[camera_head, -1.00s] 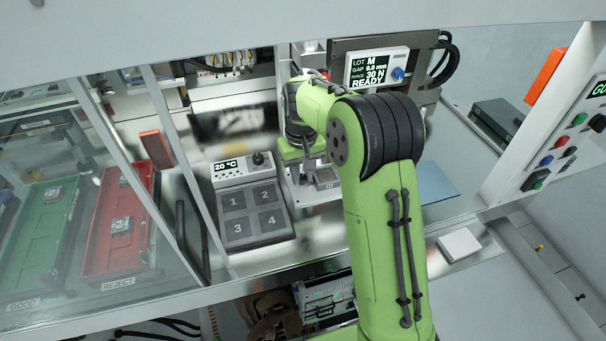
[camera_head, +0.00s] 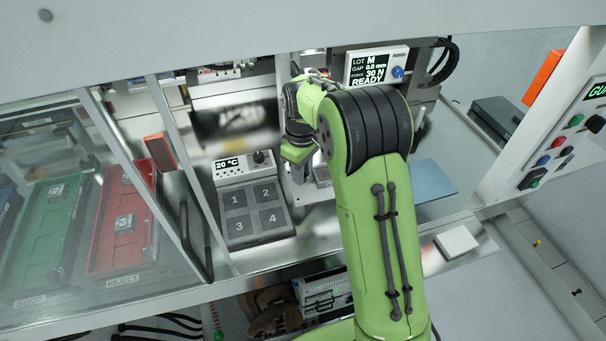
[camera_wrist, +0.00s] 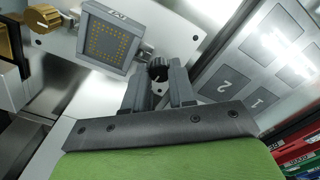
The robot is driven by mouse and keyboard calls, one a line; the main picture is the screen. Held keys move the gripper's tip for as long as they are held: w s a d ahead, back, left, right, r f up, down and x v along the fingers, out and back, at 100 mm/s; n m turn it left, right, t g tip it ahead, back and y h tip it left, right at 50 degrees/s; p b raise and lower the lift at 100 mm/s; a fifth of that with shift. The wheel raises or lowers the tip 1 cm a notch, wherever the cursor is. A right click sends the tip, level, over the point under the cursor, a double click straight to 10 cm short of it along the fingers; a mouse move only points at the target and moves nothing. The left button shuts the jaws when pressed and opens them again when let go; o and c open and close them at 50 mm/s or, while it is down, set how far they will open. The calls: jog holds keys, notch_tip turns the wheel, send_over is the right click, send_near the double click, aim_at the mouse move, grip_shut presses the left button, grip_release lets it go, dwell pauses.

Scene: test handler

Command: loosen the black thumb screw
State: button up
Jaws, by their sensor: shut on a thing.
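The black thumb screw (camera_wrist: 157,67) is a small dark knurled knob beside the grey test socket (camera_wrist: 104,40) with its gold pin grid, on a pale plate. In the wrist view my gripper (camera_wrist: 159,82) has its two grey fingers on either side of the screw, closed on it. The lower part of the screw is hidden between the fingers.
A brass knob (camera_wrist: 42,18) stands beyond the socket. The numbered four-pad plate (camera_head: 252,213) lies left of the fixture. A blue mat (camera_head: 432,181) and white block (camera_head: 457,241) lie right. Red (camera_head: 103,240) and green (camera_head: 32,245) trays stand far left. A display (camera_head: 376,67) reads READY.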

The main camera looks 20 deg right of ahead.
jog(key=o, duration=0.5)
jog(key=shift+r, duration=2.5)
